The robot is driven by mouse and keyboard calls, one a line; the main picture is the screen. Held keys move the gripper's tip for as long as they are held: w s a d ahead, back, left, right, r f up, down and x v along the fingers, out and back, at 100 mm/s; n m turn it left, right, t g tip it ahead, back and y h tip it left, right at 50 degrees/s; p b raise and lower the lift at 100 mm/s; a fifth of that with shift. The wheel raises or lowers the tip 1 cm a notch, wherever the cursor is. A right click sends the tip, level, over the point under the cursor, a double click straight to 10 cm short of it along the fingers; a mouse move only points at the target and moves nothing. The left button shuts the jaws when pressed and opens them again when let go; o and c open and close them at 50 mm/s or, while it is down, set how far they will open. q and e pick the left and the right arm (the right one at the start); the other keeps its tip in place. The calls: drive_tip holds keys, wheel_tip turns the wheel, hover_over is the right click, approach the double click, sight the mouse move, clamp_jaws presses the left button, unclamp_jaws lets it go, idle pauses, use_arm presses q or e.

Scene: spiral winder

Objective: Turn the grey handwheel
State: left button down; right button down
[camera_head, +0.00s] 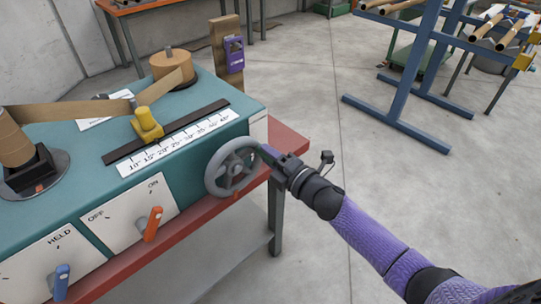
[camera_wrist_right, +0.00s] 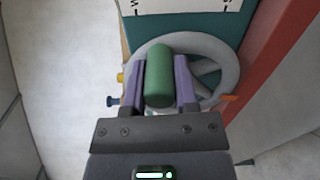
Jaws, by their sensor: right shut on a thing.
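The grey handwheel (camera_head: 213,174) is mounted on the right-hand end of the teal machine's front face. In the right wrist view the handwheel's rim (camera_wrist_right: 231,72) and spokes show behind my fingers. A green handle (camera_wrist_right: 158,78) stands out from the rim. My right gripper (camera_head: 271,156) reaches the handle at the wheel's right side. Its two purple fingers are shut on the green handle, one on each side. My left gripper is not in view.
The teal machine (camera_head: 185,105) carries a scale strip (camera_head: 175,145), a yellow pointer block (camera_head: 147,124) and tan strip rolls. An orange lever (camera_head: 152,224) and a blue lever (camera_head: 62,282) stand on its front. A red ledge (camera_head: 290,142) runs below.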

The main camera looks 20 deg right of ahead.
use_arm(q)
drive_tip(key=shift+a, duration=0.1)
use_arm(e)
drive_tip(key=c, duration=0.5)
unclamp_jaws()
drive_tip(key=shift+o, duration=0.6)
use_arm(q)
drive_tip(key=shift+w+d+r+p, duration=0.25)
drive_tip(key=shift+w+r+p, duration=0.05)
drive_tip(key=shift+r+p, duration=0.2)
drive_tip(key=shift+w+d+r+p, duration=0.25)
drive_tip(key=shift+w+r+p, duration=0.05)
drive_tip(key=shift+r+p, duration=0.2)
use_arm(e)
drive_tip(key=v, duration=1)
